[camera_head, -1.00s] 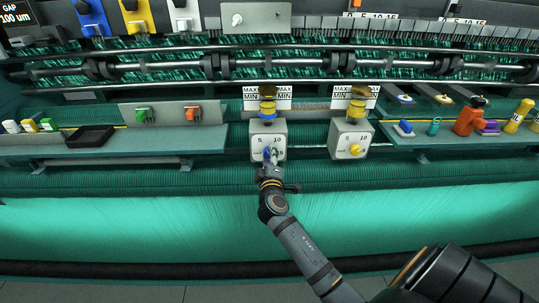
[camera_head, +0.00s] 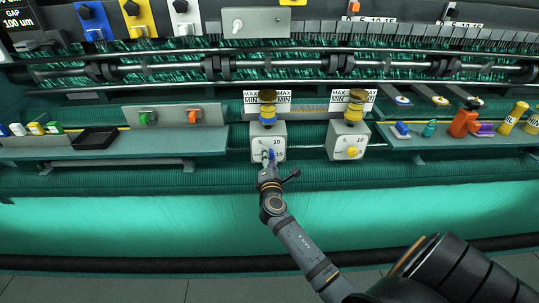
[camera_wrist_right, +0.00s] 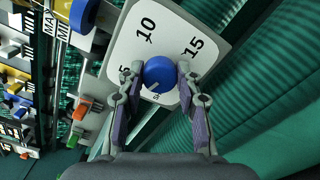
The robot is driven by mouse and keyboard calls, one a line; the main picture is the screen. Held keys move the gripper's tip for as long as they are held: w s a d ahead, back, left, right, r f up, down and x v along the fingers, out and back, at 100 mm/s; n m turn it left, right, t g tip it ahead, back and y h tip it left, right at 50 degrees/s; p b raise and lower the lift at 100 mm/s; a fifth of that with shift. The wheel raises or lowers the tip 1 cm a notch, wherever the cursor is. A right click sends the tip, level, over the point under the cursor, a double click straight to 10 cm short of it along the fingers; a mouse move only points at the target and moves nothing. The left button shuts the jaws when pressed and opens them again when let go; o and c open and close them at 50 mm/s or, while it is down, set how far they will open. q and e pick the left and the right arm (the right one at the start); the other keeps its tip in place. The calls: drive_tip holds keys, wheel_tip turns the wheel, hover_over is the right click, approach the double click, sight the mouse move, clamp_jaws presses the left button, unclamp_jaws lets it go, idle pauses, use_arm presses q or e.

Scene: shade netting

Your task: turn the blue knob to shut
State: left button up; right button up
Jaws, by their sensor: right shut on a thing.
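The blue knob (camera_wrist_right: 159,73) sits on the white dial face (camera_wrist_right: 190,45) of a grey box, with the numbers 10 and 15 readable and a third partly covered. A short pale mark on the knob points down and left in the right wrist view. My right gripper (camera_wrist_right: 160,84) has its two fingers on either side of the knob and is shut on it. In the head view the right gripper (camera_head: 268,160) covers most of the knob on the left dial box (camera_head: 281,133). My left gripper is not in view.
A similar box with a yellow knob (camera_head: 352,152) stands to the right. Sight glasses with MAX and MIN labels (camera_head: 283,97) sit above the boxes. Shelves on both sides hold a black tray (camera_head: 95,138) and an orange can (camera_head: 464,122). Green netting lies below.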

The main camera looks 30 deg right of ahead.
drive_tip(key=shift+f+n+p, duration=0.1)
drive_tip(key=shift+n+p, duration=1.95)
drive_tip(key=shift+n, duration=2.45)
drive_tip(key=o, duration=1.1)
drive_tip(key=shift+o, duration=0.2)
drive_tip(key=v, duration=1.2)
